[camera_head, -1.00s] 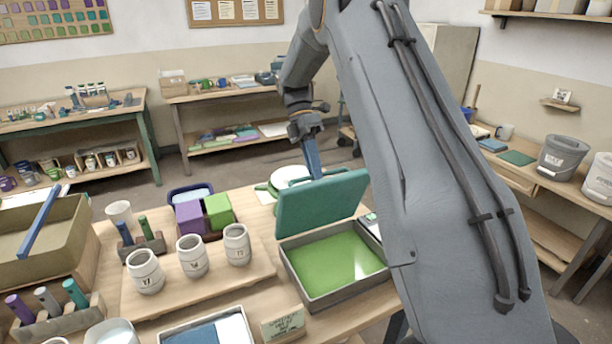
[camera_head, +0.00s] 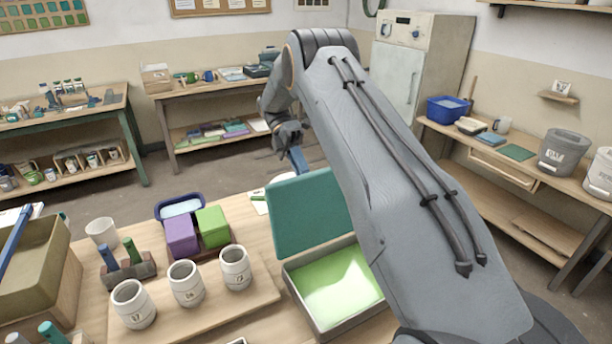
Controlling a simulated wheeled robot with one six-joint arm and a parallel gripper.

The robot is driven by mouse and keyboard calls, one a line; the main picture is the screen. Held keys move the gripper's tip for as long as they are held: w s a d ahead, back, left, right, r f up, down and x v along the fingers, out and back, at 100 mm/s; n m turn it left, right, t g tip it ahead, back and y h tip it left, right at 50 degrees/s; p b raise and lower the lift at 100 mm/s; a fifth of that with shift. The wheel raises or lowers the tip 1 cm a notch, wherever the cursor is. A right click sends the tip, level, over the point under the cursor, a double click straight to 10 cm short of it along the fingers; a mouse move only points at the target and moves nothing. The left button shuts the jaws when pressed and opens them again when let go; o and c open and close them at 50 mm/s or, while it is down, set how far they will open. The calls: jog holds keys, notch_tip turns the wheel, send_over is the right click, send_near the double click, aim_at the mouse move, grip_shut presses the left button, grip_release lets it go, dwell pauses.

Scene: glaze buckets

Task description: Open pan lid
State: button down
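The pan (camera_head: 357,309) is a shallow grey rectangular tray with bright green glaze inside, on the near table right of the pots. Its flat teal lid (camera_head: 305,215) stands raised steeply along the pan's far edge, leaving the glaze uncovered. The right part of the lid and the pan's right side are partly hidden by my arm. My gripper (camera_head: 298,160) is at the lid's far side, near its top edge.
Three pale pots (camera_head: 186,284) stand on a board left of the pan. Behind them are a purple block (camera_head: 181,236), a green block (camera_head: 213,227) and a blue-rimmed tub (camera_head: 180,206). A side bench (camera_head: 540,185) with buckets lies right. Floor is clear behind the table.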

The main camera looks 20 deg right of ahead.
dwell(0.3)
jog(key=c, duration=1.8)
grip_release()
jog(key=shift+a, duration=0.15)
jog(key=shift+w, duration=0.1)
